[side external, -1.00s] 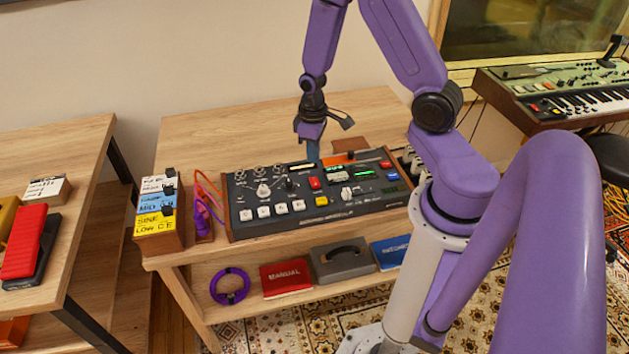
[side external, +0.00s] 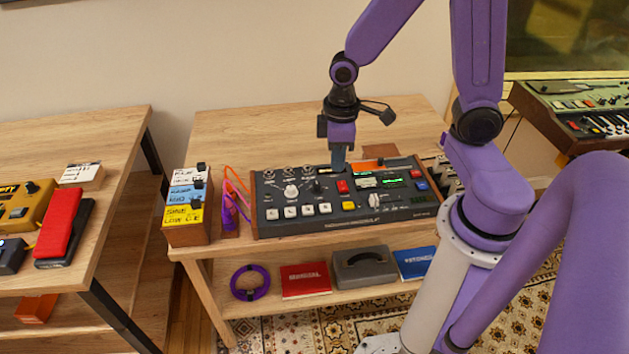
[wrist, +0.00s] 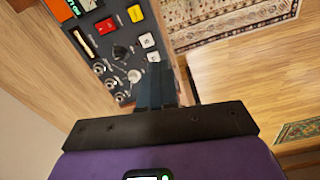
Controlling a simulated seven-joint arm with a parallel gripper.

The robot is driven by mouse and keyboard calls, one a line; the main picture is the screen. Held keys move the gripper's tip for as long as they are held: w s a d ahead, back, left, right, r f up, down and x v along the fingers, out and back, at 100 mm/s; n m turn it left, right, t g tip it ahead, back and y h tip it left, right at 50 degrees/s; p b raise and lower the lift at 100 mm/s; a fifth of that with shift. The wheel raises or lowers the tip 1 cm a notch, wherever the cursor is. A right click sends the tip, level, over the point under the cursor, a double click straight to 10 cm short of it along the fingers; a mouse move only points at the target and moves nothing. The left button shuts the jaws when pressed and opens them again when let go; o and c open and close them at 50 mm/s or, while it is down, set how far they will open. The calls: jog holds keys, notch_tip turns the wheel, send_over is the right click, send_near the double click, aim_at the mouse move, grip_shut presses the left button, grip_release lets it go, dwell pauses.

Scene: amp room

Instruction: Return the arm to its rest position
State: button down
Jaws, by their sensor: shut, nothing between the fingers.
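My gripper (side external: 340,165) hangs pointing down at the back edge of a black control console (side external: 400,203) with wooden ends. Its narrow fingers are shut together with nothing between them. I cannot tell whether the fingertips touch the console or hover over it. In the wrist view the shut fingers (wrist: 157,88) show beside the console (wrist: 120,32), near its knobs and white buttons. My arm is bent and reaches out over the table.
The console stands on a wooden table (side external: 230,130). A labelled box stack (side external: 187,210) and purple and orange cables (side external: 231,205) are to its left. A lower shelf holds a purple ring (side external: 250,292), a red manual (side external: 305,280) and a grey case (side external: 365,270). A keyboard (side external: 590,115) is at right.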

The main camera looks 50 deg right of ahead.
jog(key=s+a+r+n, duration=0.2)
jog(key=s+r, duration=0.2)
jog(key=s, duration=0.3)
jog(key=s+a+r+n, duration=0.2)
jog(key=s+r+n, duration=0.1)
jog(key=s, duration=0.4)
jog(key=shift+s+a+r, duration=0.15)
jog(key=shift+s+r, duration=0.1)
jog(key=shift+r, duration=0.4)
dwell(0.5)
